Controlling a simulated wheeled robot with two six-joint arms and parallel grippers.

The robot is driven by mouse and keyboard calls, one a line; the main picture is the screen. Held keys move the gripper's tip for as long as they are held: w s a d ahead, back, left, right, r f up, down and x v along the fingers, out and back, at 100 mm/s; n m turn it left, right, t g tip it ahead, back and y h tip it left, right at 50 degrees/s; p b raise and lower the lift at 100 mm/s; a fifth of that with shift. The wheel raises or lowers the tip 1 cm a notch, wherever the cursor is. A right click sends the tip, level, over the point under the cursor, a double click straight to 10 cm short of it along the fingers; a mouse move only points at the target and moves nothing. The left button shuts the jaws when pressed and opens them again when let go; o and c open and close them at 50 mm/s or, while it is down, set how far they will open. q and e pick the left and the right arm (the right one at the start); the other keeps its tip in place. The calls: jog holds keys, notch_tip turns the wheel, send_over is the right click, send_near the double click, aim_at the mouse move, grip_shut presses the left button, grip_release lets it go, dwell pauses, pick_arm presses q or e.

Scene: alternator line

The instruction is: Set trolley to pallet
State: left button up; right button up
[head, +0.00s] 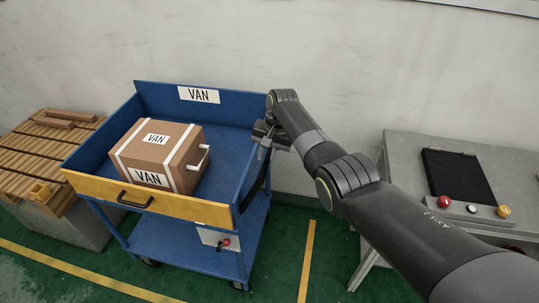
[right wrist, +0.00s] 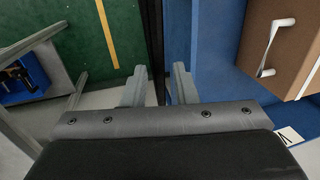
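A blue trolley (head: 190,246) with a VAN label on its back wall stands in the middle of the head view. Its yellow front panel (head: 185,209) has a black handle. A cardboard box (head: 190,151) marked VAN, with white straps and a white handle, sits upright on its top deck. A slatted wooden pallet (head: 32,150) lies left of the trolley. My right gripper (head: 262,136) is at the trolley's right side, near the back. In the right wrist view its fingers (right wrist: 158,88) are apart, with a dark strip between them; contact cannot be told. My left gripper is not in view.
A white plate with a red-knobbed control (head: 226,242) is on the trolley's lower right. A grey table (head: 411,151) at right carries a black pad (head: 459,176) and a red button (head: 444,201). Yellow lines mark the green floor. A pale wall stands behind.

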jog(key=o, duration=0.3)
jog(key=shift+w+a, duration=0.1)
jog(key=shift+a, duration=0.15)
jog(key=shift+d, duration=0.1)
jog(key=shift+d+r, duration=0.15)
jog(key=shift+r, duration=0.4)
jog(key=b+v, duration=0.2)
jog(key=v, duration=1.4)
jog(key=shift+r, duration=0.1)
jog(key=shift+w, duration=0.1)
